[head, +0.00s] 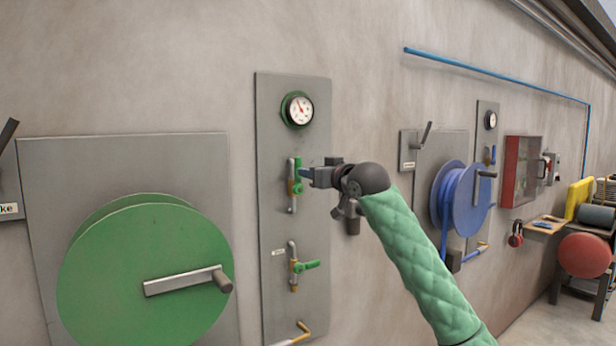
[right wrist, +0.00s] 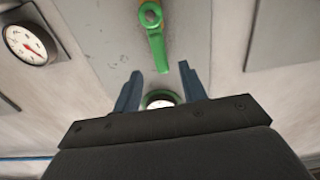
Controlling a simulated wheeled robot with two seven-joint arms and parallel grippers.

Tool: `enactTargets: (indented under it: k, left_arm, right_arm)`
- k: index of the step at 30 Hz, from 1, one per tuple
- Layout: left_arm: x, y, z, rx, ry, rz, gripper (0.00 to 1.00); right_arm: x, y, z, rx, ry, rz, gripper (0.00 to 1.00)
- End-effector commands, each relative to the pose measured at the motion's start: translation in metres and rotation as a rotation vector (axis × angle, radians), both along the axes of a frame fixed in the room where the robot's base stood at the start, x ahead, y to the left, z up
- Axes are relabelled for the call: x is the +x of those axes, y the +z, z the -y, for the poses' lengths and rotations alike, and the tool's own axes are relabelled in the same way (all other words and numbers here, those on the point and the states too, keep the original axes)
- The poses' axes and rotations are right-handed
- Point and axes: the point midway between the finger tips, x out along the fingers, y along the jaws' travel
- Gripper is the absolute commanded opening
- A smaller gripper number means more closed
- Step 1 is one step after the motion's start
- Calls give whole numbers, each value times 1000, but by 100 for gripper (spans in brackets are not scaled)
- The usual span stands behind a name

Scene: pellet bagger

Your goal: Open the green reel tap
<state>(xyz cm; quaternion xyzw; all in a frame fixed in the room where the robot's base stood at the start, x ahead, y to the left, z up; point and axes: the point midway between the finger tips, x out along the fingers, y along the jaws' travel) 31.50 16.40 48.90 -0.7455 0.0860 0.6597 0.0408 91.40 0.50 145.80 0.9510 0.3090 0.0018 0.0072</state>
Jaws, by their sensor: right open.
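The grey panel (head: 268,120) beside the green reel (head: 130,265) carries two taps with green levers. The upper tap's lever (head: 297,180) stands about upright on its pipe. The lower tap's lever (head: 308,265) points sideways to the right. My right gripper (head: 306,174) is at the upper tap, just to its right in the head view. In the right wrist view the open, empty gripper (right wrist: 158,70) has a green lever (right wrist: 156,44) ahead of and between its fingertips, apparently not touching. I cannot tell which tap is named. My left gripper is not in view.
A green-rimmed gauge (head: 297,109) sits above the taps and shows between the fingers in the right wrist view (right wrist: 160,98). A blue reel (head: 462,195), a red cabinet (head: 522,172) and a small shelf (head: 547,226) are farther right.

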Motion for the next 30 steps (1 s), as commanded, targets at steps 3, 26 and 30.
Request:
enactTargets:
  k: [3, 26, 30]
  left_arm:
    - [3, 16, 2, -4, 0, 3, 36]
    - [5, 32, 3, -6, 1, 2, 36]
    - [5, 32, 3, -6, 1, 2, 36]
  right_arm:
    - [-9, -2, 7, 0, 0, 0, 42]
    - [-14, -7, 20, -95, -41, 16, 42]
    - [-14, -3, 40, -198, -139, 60, 42]
